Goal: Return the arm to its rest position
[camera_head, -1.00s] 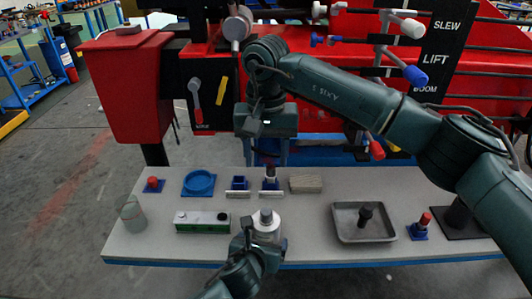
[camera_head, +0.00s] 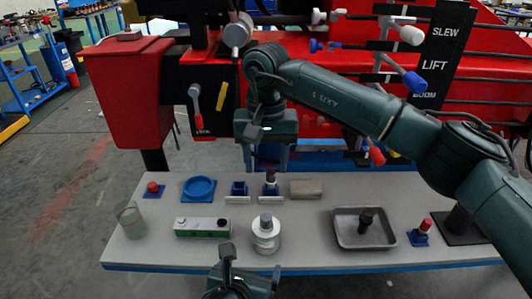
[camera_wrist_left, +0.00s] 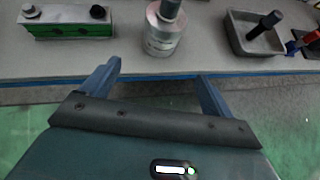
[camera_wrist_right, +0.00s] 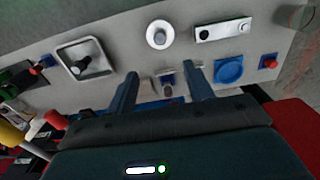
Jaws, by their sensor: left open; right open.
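My left gripper (camera_head: 251,265) is at the bottom of the head view, in front of the table's front edge, open and empty. In the left wrist view its two fingers (camera_wrist_left: 158,76) are spread, with a silver canister (camera_wrist_left: 162,30) beyond them, standing apart on the table. The canister (camera_head: 266,234) stands upright near the table's front edge in the head view. My right gripper (camera_head: 262,152) is above the table's back edge, in front of the red machine. In the right wrist view its fingers (camera_wrist_right: 158,82) are apart, with nothing gripped between them.
The grey table (camera_head: 310,225) holds a green-sided box (camera_head: 202,227), a blue dish (camera_head: 199,188), a metal tray (camera_head: 364,228) with a dark peg, a glass cup (camera_head: 131,219) and a wooden block (camera_head: 306,188). Levers (camera_head: 411,80) stick out from the machine behind.

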